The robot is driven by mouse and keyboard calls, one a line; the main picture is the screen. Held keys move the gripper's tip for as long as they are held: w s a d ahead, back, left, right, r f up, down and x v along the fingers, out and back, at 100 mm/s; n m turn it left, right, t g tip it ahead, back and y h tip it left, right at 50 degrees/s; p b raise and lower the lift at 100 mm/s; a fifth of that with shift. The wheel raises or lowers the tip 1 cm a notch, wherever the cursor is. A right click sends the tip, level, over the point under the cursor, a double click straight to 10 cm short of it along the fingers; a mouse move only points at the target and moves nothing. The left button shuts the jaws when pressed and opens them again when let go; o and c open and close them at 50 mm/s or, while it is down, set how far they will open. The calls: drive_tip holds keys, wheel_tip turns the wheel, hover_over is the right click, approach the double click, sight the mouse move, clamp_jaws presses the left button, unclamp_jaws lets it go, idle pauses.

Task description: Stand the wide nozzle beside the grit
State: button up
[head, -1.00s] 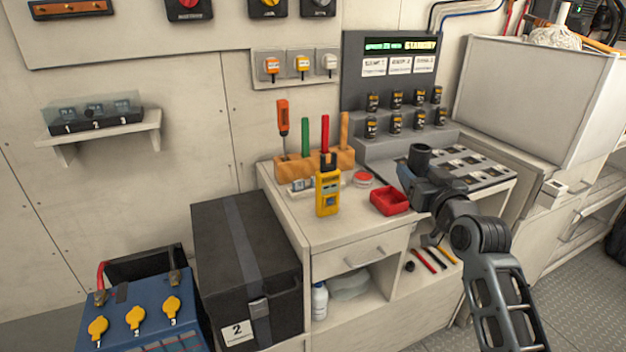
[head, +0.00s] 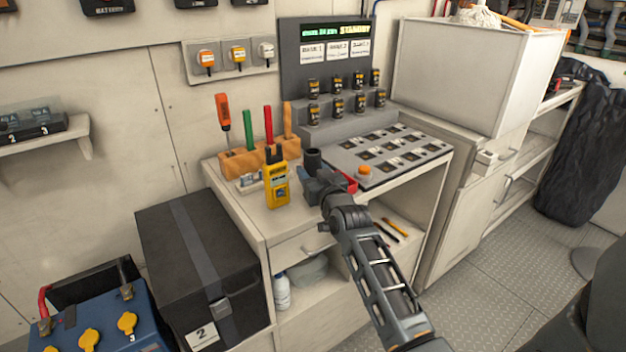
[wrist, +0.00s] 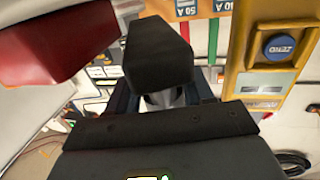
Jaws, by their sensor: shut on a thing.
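In the wrist view a dark blunt block (wrist: 158,55) sits between the jaws, probably the same piece. Its lower part is hidden by the gripper. I cannot make out anything labelled as grit.
The yellow meter (head: 277,186) stands close left of my gripper, before the wooden tool rack (head: 240,162). A panel of dark squares (head: 390,152) lies right. The black case (head: 195,265) stands left of the bench.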

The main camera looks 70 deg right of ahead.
drive_tip(key=shift+f, duration=1.15)
drive_tip(key=shift+f, duration=0.1)
drive_tip(key=shift+f+b, duration=0.1)
drive_tip(key=shift+b, duration=0.25)
drive_tip(key=o, duration=1.1)
drive_tip(key=shift+c, duration=0.2)
drive_tip(key=shift+r, duration=0.2)
